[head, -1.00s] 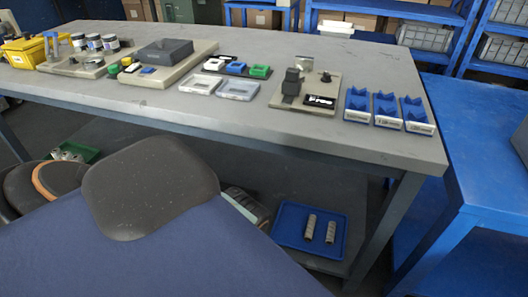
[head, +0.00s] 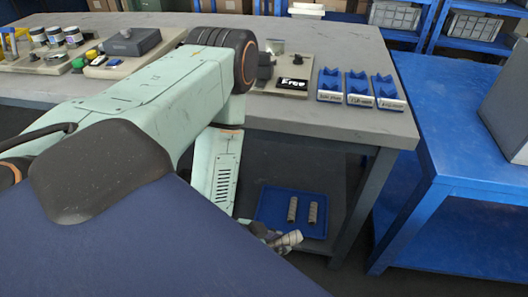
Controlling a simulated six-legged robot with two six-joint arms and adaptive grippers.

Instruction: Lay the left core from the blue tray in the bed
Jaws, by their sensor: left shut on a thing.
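The blue tray (head: 270,203) lies on the lower shelf under the bench. Two grey ribbed cores (head: 292,209) and (head: 312,215) lie side by side in it. My left gripper (head: 274,239) is at the tray's front edge, low in the head view, shut on a third pale ribbed core (head: 288,241). That core is tilted, and my gripper hides one end of it. I cannot tell which fixture is the bed; a beige plate with a black block (head: 265,68) and a "Free" display (head: 292,84) is partly hidden by my left arm. My right gripper is not in view.
Three blue V-shaped cradles (head: 358,85) with white labels stand at the bench's right end. The bench top (head: 330,130) is clear in front of them. A bench leg (head: 365,200) stands right of the tray. A blue table (head: 450,130) stands farther right.

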